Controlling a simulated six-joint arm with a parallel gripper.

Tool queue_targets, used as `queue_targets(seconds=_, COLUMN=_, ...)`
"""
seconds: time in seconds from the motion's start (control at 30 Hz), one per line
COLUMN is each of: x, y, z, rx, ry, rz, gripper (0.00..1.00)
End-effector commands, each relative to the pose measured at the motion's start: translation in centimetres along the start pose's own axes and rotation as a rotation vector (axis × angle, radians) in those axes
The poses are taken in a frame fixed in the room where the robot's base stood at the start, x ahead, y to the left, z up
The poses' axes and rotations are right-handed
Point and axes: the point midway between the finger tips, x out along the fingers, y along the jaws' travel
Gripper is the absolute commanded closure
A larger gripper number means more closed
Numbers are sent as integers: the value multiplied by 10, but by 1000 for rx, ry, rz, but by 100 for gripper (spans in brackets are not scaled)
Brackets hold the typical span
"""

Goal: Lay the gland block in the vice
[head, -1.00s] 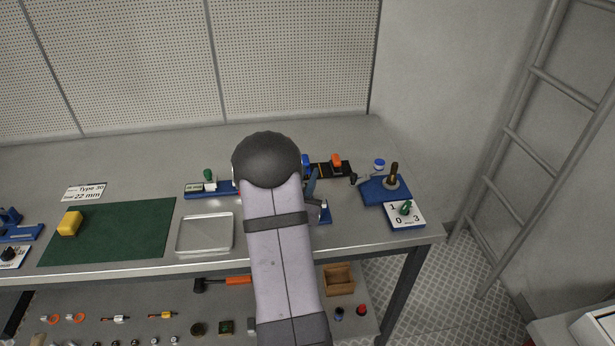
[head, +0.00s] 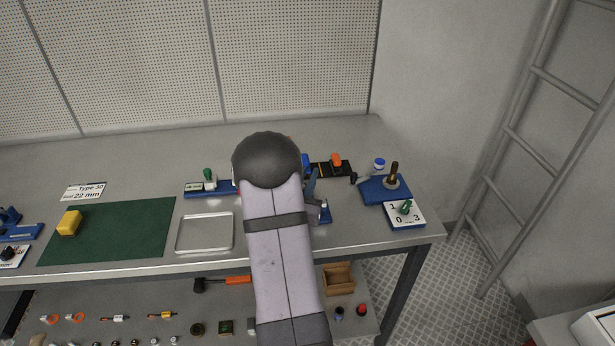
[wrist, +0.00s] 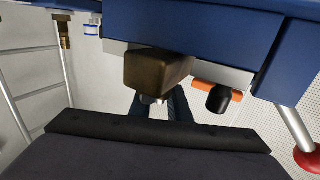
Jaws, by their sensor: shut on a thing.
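The brown gland block (wrist: 155,72) shows in the wrist view just beyond my fingertips. My gripper (wrist: 160,108) is shut on it; the fingers are partly hidden by the dark wrist part in front. A large blue body (wrist: 200,22), which looks like the vice, fills the top of the wrist view, with grey faces beside the block. I cannot tell whether the block touches it. In the head view my own arm hides the gripper, the block and most of the vice.
A red ball (wrist: 306,160) on a silver rod sticks out at right in the wrist view. On the bench stand an orange-topped thing (head: 336,160), a blue base with a post (head: 386,190), an empty metal tray (head: 204,234) and a green mat (head: 120,232) with a yellow block (head: 70,223).

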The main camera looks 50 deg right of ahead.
Motion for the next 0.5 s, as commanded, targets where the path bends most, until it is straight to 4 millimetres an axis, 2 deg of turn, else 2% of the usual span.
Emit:
queue_targets(seconds=0.3, x=1, y=0, z=1, rx=2, ry=6, rz=0, gripper=100)
queue_targets(seconds=0.33, x=1, y=0, z=1, rx=2, ry=6, rz=0, gripper=81)
queue_targets(seconds=0.4, x=0, y=0, z=1, rx=1, ry=6, rz=0, gripper=65)
queue_targets(seconds=0.5, x=0, y=0, z=2, rx=1, ry=4, rz=0, gripper=62)
